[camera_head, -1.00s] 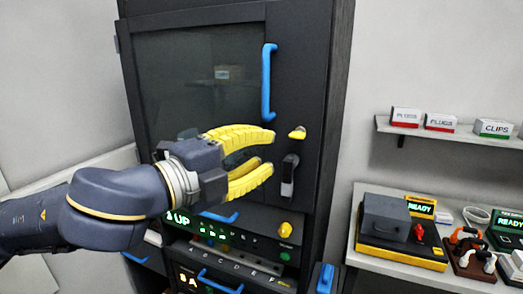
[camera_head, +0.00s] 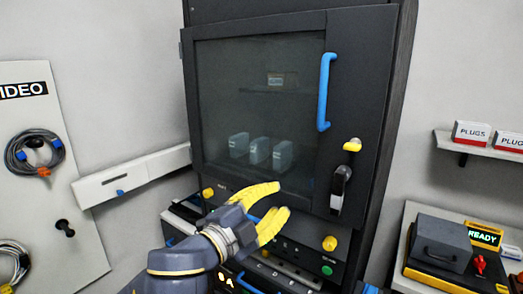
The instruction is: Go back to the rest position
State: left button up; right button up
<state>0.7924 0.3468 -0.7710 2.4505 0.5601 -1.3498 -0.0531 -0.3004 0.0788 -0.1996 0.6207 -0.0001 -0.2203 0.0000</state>
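My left gripper (camera_head: 277,208) has yellow fingers and a dark blue wrist. It is open and empty, in front of the lower edge of the dark cabinet's glass door (camera_head: 225,100). The door looks shut. It carries a blue handle (camera_head: 324,92), a yellow knob (camera_head: 352,145) and a black and grey latch (camera_head: 339,188) on its right side. The gripper stands left of and below the latch, apart from it. My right gripper is not in view.
Cables hang on a white board (camera_head: 70,200) at the left. A white rail (camera_head: 130,178) runs along the wall beside the cabinet. At the right, a shelf (camera_head: 480,149) holds plug boxes, above a bench with a grey and yellow device (camera_head: 440,245).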

pick_arm(q)
jog(key=s+a+f+n+y, duration=0.1)
jog(key=a+f+n+y, duration=0.25)
jog(key=a+f, duration=0.4)
jog(key=s+a+f+n+y, duration=0.1)
jog(key=a+f+n+y, duration=0.3)
jog(key=f, duration=0.7)
jog(key=s+a+f+n+y, duration=0.2)
jog(key=a+f+n+y, duration=0.1)
jog(key=a+f, duration=0.55)
jog(key=s+a+f+n+g+y, duration=0.2)
jog(key=s+a+f+g+y, duration=0.1)
jog(key=s+a+f, duration=0.55)
jog(key=s+a+f+n+g+y, duration=0.1)
jog(key=s+a+f+g+y, duration=0.3)
jog(key=s+f, duration=0.7)
jog(key=s+d+f+g+h, duration=0.1)
jog(key=s+d+f+h, duration=0.1)
jog(key=f, duration=1.3)
jog(key=s+d+f+g+h, duration=0.2)
jog(key=f, duration=1.4)
jog(key=s+f+n+g+h, duration=0.1)
jog(key=s+f+n+g, duration=0.1)
jog(key=s+f, duration=1.7)
jog(key=s+n, duration=0.1)
jog(key=s, duration=0.1)
jog(key=shift+s+d+f+g, duration=0.2)
jog(key=shift+s+f+g, duration=0.1)
jog(key=shift+s+f, duration=0.05)
jog(key=shift+n, duration=0.25)
